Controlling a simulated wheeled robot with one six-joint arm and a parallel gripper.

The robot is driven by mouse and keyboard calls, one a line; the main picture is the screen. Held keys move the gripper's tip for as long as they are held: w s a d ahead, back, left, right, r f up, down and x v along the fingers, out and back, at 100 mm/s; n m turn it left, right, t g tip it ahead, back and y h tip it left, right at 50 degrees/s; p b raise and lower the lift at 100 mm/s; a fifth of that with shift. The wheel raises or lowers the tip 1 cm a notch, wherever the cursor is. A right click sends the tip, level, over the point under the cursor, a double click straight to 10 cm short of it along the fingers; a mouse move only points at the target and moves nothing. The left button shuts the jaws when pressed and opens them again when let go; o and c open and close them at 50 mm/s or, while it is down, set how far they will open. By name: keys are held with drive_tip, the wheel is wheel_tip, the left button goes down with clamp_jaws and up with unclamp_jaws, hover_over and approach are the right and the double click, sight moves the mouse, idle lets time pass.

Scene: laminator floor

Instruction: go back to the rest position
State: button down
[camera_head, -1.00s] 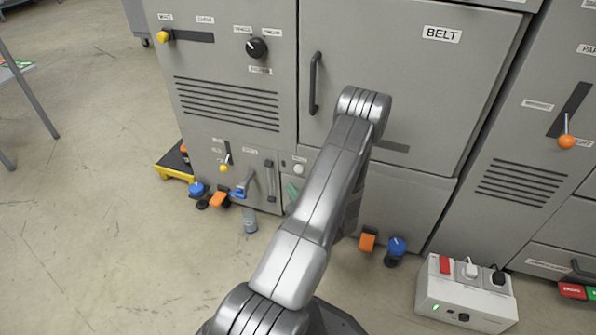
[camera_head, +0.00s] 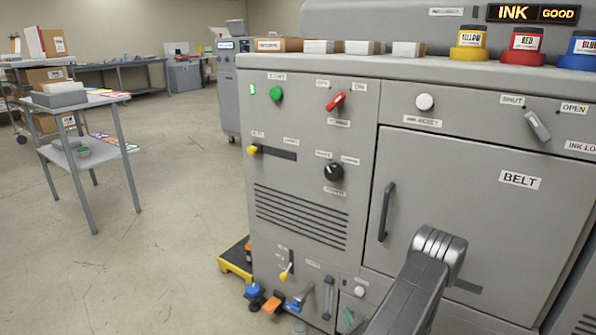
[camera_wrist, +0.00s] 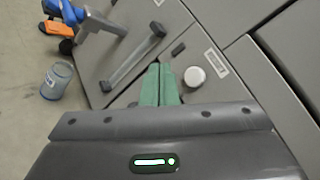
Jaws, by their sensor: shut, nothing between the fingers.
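My gripper (camera_wrist: 160,72) shows in the wrist view with its two green fingers together and nothing between them. Its tips are close in front of the grey machine's lower panel, between a white round button (camera_wrist: 195,76) and a grey bar handle (camera_wrist: 133,62); I cannot tell whether they touch it. In the head view, my gripper's green fingers (camera_head: 348,318) just show at the bottom edge, left of my arm, which hides part of the BELT door (camera_head: 470,200).
The grey machine fills the right side. A blue-handled lever (camera_head: 300,300) sticks out of its lower front. A clear jar (camera_wrist: 57,80) stands on the floor close by. A grey table (camera_head: 85,135) stands at the left, with open floor between.

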drive_tip(key=shift+s+a, duration=0.7)
drive_tip(key=shift+s, duration=0.35)
drive_tip(key=shift+w, duration=0.1)
drive_tip(key=w+d, duration=0.2)
drive_tip(key=w, duration=0.1)
drive_tip(key=w+d, duration=0.1)
drive_tip(key=shift+w+d+r, duration=0.2)
drive_tip(key=shift+w+r, duration=0.05)
drive_tip(key=shift+w, duration=0.15)
drive_tip(key=shift+p, duration=0.6)
